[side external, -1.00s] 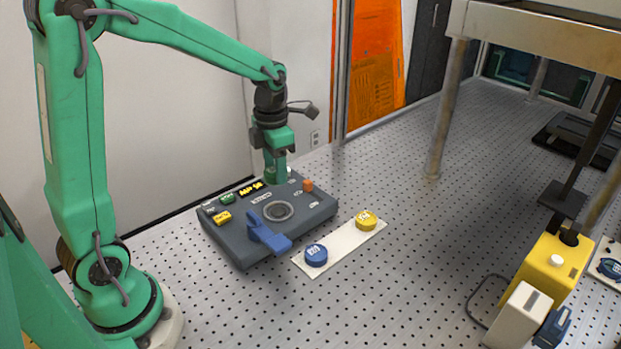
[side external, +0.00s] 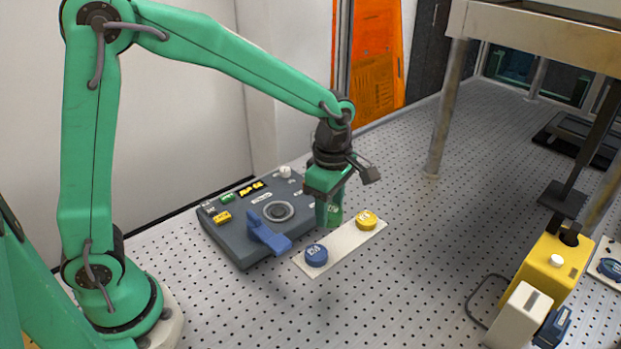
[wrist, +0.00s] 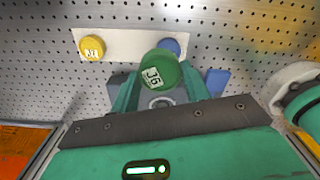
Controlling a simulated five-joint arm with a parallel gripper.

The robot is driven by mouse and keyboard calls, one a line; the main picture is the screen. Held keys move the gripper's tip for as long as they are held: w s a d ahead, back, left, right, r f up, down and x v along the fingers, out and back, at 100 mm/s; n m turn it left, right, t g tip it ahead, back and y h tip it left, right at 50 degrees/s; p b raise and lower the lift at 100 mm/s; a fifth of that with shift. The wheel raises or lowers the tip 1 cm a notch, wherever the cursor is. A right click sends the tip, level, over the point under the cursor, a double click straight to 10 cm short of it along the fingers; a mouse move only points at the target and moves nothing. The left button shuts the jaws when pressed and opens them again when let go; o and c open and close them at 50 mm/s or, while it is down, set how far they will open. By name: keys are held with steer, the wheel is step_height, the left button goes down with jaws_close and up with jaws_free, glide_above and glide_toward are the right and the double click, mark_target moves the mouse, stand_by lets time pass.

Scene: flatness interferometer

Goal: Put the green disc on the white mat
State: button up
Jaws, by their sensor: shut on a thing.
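My gripper (side external: 328,219) is shut on the green disc (wrist: 158,70), which carries a white label. In the side view the disc (side external: 335,216) shows partly between the fingers. The white mat (side external: 343,241) is a long strip on the perforated table, and it also shows at the top of the wrist view (wrist: 126,43). A blue disc (side external: 316,255) sits at its near-left end and a yellow disc (side external: 366,220) at its far-right end. My gripper is raised near the mat's far-left edge, with the disc apart from it.
A dark grey console (side external: 235,232) with a round dial (side external: 279,211), a blue lever (side external: 267,237) and several small labelled pieces stands left of the mat. A yellow device (side external: 553,270) stands at the right. The table between mat and device is clear.

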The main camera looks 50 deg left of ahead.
steer(key=s+d+m, duration=0.1)
steer(key=d+m, duration=0.5)
steer(key=d, duration=0.1)
glide_above(342, 241)
steer(key=shift+n, duration=0.3)
step_height(342, 241, down, 8)
steer(key=shift+r, duration=0.1)
steer(key=shift+f, duration=2.05)
steer(key=shift+f, duration=0.15)
steer(key=o, duration=1)
step_height(342, 241, up, 12)
